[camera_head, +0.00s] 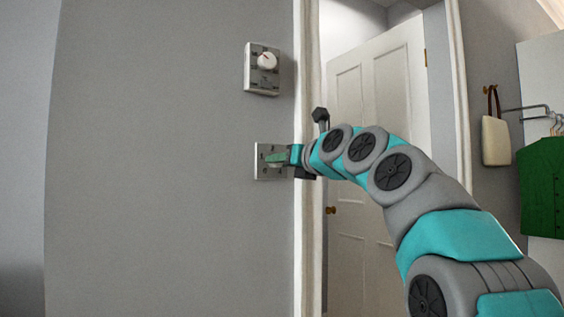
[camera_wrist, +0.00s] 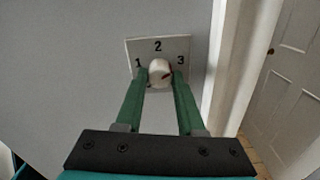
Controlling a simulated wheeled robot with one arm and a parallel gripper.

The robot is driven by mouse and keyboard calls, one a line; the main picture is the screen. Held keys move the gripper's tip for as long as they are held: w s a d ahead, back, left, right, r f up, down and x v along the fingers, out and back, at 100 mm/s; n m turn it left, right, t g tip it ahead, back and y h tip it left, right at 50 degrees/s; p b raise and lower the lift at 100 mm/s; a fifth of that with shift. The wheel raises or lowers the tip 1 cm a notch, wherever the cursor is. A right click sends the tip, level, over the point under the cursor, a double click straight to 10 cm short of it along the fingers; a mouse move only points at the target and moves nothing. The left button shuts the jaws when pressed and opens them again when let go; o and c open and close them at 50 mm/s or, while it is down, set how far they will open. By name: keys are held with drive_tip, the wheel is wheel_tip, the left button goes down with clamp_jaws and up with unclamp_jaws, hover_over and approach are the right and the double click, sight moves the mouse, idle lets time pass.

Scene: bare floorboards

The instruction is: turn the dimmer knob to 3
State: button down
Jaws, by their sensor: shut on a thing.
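The dimmer plate (camera_wrist: 172,46) is white, fixed to the grey wall, and marked 1, 2 and 3 from left to right in the wrist view. Its round white knob (camera_wrist: 158,68) sits in the middle, with a small dark reddish mark toward its right side; I cannot tell exactly which number it points to. My gripper (camera_wrist: 160,80) has its green fingers on either side of the knob, shut on it. In the head view, my gripper (camera_head: 277,157) covers much of the lower wall plate (camera_head: 262,172), partly hiding the knob.
A door frame (camera_head: 309,235) stands just right of the plates, with a panelled white door (camera_head: 378,110) beyond. A pale bag (camera_head: 496,142) and green garment (camera_head: 541,187) hang at right.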

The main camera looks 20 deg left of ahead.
drive_tip(key=shift+f+m, duration=0.15)
drive_tip(key=shift+m, duration=0.45)
drive_tip(key=c, duration=0.5)
unclamp_jaws()
drive_tip(key=shift+b+v, duration=0.35)
drive_tip(key=shift+v, duration=3.5)
